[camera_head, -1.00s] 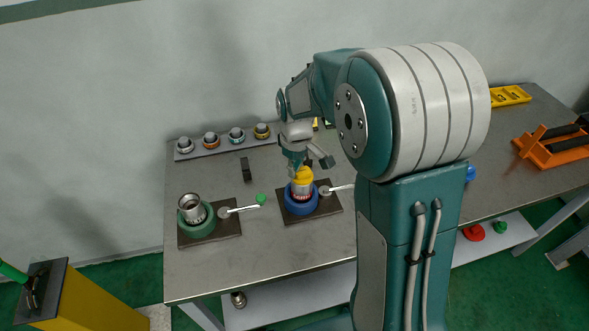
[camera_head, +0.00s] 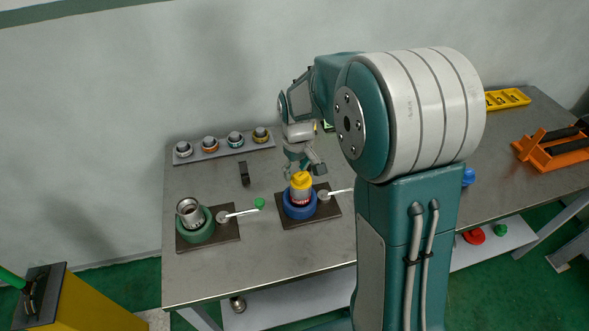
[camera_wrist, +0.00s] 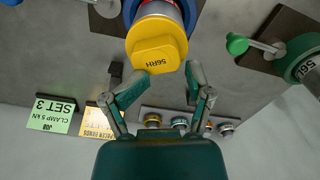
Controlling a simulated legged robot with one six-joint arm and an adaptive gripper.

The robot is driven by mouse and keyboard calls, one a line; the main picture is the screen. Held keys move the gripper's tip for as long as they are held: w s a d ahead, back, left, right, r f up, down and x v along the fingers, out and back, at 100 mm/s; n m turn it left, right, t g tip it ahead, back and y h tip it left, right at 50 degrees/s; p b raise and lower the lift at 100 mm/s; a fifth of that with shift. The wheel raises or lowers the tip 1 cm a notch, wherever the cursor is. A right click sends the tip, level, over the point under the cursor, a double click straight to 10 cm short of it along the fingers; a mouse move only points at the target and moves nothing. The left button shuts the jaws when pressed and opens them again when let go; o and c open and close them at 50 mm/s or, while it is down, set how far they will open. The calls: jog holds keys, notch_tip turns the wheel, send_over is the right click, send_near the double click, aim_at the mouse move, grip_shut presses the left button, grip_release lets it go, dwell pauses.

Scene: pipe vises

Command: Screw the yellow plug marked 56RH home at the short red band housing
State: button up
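The yellow plug (camera_head: 301,181), marked 56RH in the wrist view (camera_wrist: 155,45), sits upright on the housing with a red band (camera_head: 301,197). That housing stands in the blue vise (camera_head: 298,211). How deep the plug sits cannot be told. My gripper (camera_head: 304,171) is just behind the plug in the head view. In the wrist view my gripper (camera_wrist: 164,84) has its two fingers spread, with nothing between the tips. The plug lies just beyond the tips and appears apart from them.
A green vise (camera_head: 196,231) holding a grey housing (camera_head: 190,212) stands to the left, its handle ending in a green knob (camera_head: 260,203). A rack (camera_head: 222,148) with several fittings lies at the back. A small black block (camera_head: 244,173) stands between. The front table strip is clear.

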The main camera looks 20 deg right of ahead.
jog(key=shift+a, duration=0.4)
notch_tip(320, 180, up, 12)
dwell(0.7)
